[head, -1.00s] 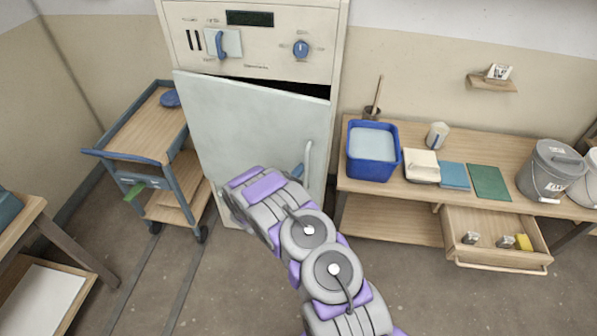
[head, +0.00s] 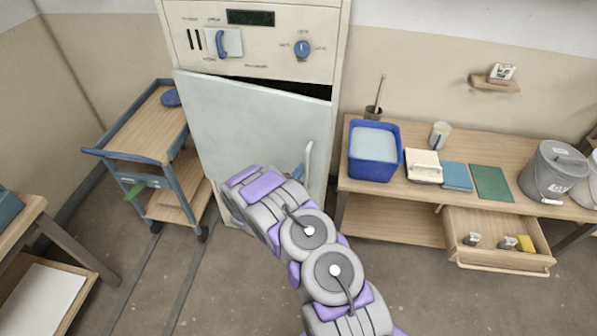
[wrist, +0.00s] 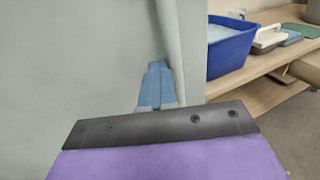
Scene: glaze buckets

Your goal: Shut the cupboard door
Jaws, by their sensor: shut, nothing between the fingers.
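The cupboard door (head: 240,120) is a pale grey panel on the front of the tall cream cabinet (head: 265,55). It stands partly open, with a dark gap along its top. Its long pale handle (head: 309,160) runs upright near the right edge. My gripper's blue fingers (wrist: 156,86) are shut and empty, in front of the door close to the handle (wrist: 166,40). I cannot tell whether they touch it. In the head view my arm hides most of the gripper and the lower middle of the door.
A trolley (head: 128,132) with blue frame stands left of the cabinet. On the right, a wooden bench (head: 420,200) holds a blue tub (head: 374,170), boards and a grey bucket (head: 555,172). Its drawer (head: 497,250) is pulled out. The floor between is clear.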

